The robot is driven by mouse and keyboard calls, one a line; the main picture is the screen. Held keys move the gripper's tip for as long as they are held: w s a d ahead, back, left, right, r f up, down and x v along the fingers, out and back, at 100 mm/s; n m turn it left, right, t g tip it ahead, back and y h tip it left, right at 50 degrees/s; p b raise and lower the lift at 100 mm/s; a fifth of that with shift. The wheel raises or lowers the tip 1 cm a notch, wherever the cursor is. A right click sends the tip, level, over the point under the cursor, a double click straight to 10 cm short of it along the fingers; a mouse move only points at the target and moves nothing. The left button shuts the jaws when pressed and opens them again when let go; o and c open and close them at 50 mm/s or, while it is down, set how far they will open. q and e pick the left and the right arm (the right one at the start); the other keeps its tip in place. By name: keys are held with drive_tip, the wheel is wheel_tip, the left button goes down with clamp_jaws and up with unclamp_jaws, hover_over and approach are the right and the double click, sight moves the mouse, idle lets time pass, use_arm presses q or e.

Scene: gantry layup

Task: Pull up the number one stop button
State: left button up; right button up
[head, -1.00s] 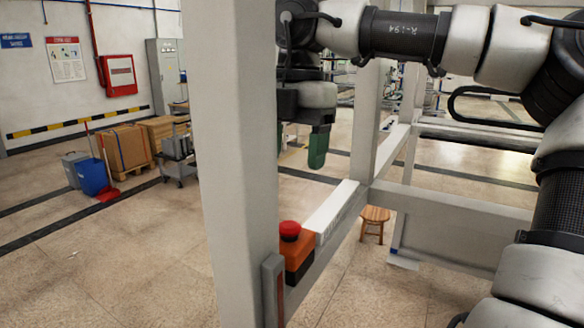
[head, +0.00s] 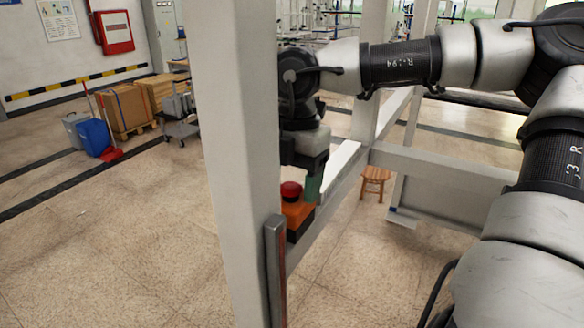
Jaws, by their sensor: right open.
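The stop button (head: 290,191) is a red mushroom cap on an orange box (head: 297,216), fixed to the grey gantry beam just right of the upright post. No number shows on it. My right gripper (head: 311,186), with green fingertips, points down right behind and beside the red cap. It is open, and no hold on the cap shows. The post hides part of the gripper, and I cannot tell whether a finger touches the button. My left gripper is not in view.
The thick grey post (head: 240,190) stands close in front, left of the button. A grey bar (head: 275,270) stands below it. A wooden stool (head: 374,182) is beyond the frame. Blue bin (head: 94,137) and wooden crates (head: 126,107) stand far left, with open floor between.

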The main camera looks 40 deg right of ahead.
drive_tip(key=shift+c, duration=0.3)
drive_tip(key=c, duration=0.9)
drive_tip(key=shift+o, duration=0.2)
drive_tip(key=shift+r, duration=0.2)
drive_tip(key=o, duration=1)
